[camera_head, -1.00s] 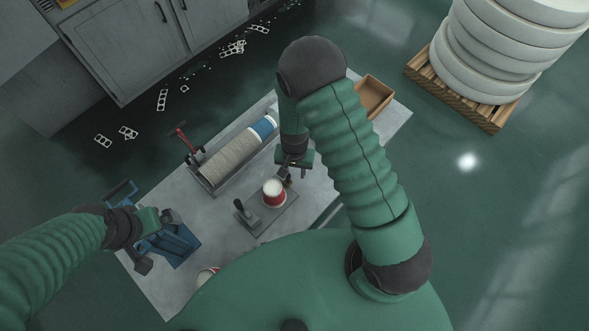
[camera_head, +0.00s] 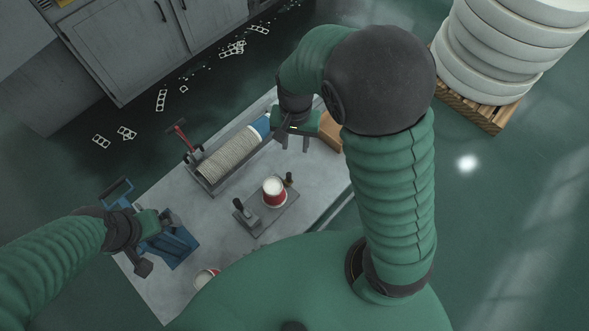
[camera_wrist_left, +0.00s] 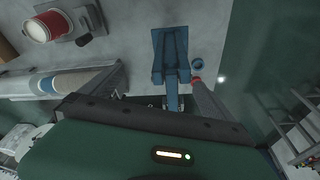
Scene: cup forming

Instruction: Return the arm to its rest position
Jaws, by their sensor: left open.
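My right gripper (camera_head: 294,142) is open and empty, its two fingers apart above the table (camera_head: 215,208) between the cup stack and the brown box. A red-and-white cup (camera_head: 274,196) stands upright on a grey plate fixture (camera_head: 266,222), apart from that gripper. My left gripper (camera_head: 157,240) is at the blue press (camera_head: 180,245) on the table's left end. In the left wrist view its fingers (camera_wrist_left: 150,95) are spread wide, with the blue press (camera_wrist_left: 171,55) showing beyond. I cannot tell whether they touch it.
A tray holds a long stack of cups (camera_head: 230,160) with a blue end. A brown box (camera_head: 329,132) is partly hidden behind my right arm. Another cup (camera_head: 207,275) is partly hidden by my body. A pallet (camera_head: 478,108) with white rolls stands at right.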

